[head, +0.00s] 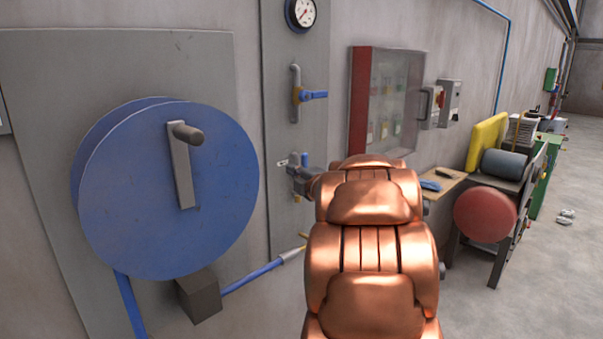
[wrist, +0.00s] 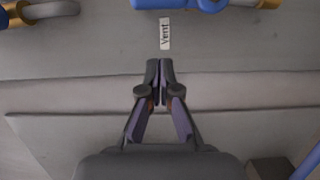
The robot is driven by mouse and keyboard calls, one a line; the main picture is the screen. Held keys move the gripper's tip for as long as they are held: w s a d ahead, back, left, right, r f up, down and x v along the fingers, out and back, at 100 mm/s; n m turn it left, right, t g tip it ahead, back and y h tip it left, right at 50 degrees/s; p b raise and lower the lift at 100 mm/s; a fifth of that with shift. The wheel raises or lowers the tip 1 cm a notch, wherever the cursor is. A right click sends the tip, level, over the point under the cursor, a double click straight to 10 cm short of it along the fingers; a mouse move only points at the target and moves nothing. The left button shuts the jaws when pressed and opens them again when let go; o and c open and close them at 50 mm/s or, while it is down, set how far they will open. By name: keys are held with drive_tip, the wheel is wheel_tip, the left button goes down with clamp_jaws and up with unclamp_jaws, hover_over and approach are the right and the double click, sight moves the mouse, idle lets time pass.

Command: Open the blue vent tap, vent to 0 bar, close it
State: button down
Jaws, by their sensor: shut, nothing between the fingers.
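The vent tap's blue lever (wrist: 180,4) is cut off by the top edge of the wrist view, beside a white "Vent" label (wrist: 165,33). In the head view only a little of this lower tap's blue lever (head: 304,159) shows, as my arm hides most of it. My gripper (wrist: 160,62) is shut and empty, with its tips apart from the lever in the picture, below the label. In the head view my gripper (head: 296,174) is in front of the panel near this tap. A round gauge (head: 301,12) is high on the panel; its reading is too small to tell.
Another tap with a blue lever (head: 313,95) sits higher on the same panel. A large blue hose reel (head: 165,190) with a crank stands out at left. A red-edged glass cabinet (head: 388,95) and a cluttered bench (head: 490,205) are at right. Open floor lies at far right.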

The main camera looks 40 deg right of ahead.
sight(303, 166)
drive_tip(key=shift+w+d+p, duration=0.25)
drive_tip(key=shift+d+p, duration=0.25)
drive_tip(key=shift+d, duration=0.6)
drive_tip(key=shift+w+d+p, duration=0.25)
drive_tip(key=shift+d+p, duration=0.2)
drive_tip(key=shift+d, duration=0.6)
